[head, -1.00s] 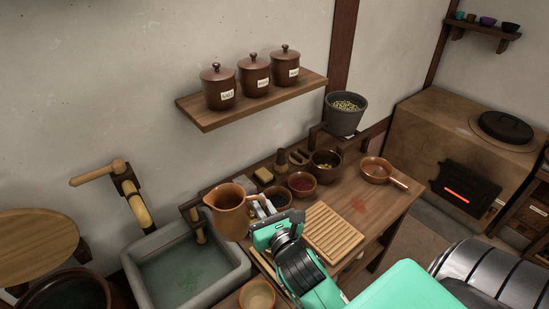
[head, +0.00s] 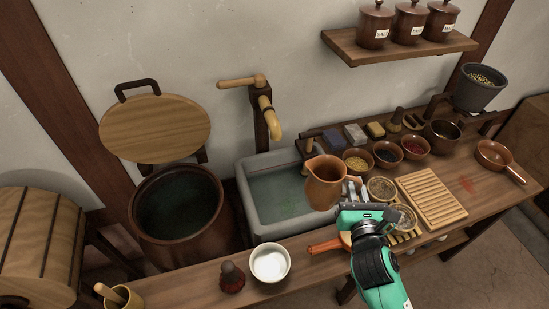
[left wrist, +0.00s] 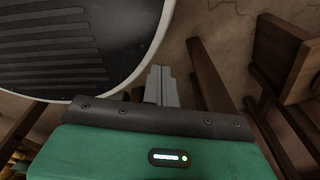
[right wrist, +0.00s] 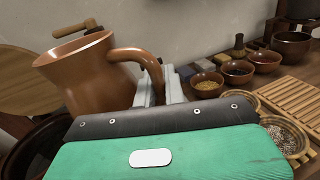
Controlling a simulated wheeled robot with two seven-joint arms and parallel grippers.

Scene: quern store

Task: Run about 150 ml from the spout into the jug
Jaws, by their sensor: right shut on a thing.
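The bamboo-coloured spout (head: 265,112) hangs from a post behind the stone basin (head: 249,205), its mouth pointing down over the basin. A wooden lever (head: 236,83) sits at its top. No stream shows from the spout. The brown clay jug (head: 323,187) is upright at the basin's right side, apart from the spout and to its right. My right gripper (head: 352,190) is shut on the jug's handle (right wrist: 140,58); the jug also shows in the right wrist view (right wrist: 95,80). My left gripper (left wrist: 162,85) shows only in the left wrist view, its fingers together, empty.
A white bowl (head: 270,263) and a small dark red pot (head: 231,277) stand on the front ledge. A large open vat (head: 150,245) stands left of the basin. Small bowls (head: 387,154) and a slatted board (head: 432,198) fill the counter at right.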

